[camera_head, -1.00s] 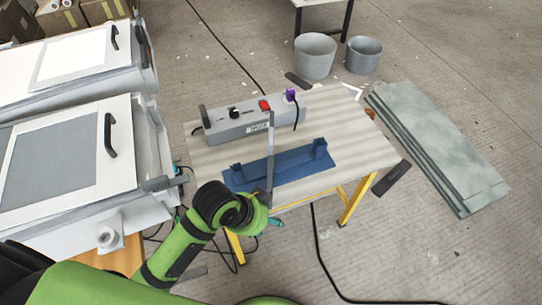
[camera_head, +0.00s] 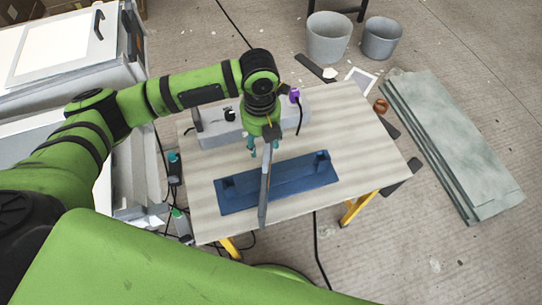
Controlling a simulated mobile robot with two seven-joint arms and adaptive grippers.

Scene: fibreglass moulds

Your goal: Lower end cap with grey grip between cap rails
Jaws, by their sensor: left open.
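A blue fixture (camera_head: 300,178) lies on the table, with a raised block near each end. A thin grey upright strip (camera_head: 263,200) crosses in front of it; it may be the end cap seen nearly edge-on, but I cannot tell. No separate grey grip is clear. My left gripper (camera_head: 264,148) points down at the strip's top end, with its teal fingertips apart. It looks open, and I cannot tell whether the fingers touch the strip. My right gripper is out of view.
A grey control box (camera_head: 222,124) with a purple plug (camera_head: 294,95) stands behind, partly hidden by my left arm. The table's (camera_head: 350,135) right side is clear. Grey buckets (camera_head: 328,40) and stacked green boards (camera_head: 450,145) are on the floor. A white cabinet (camera_head: 55,50) stands left.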

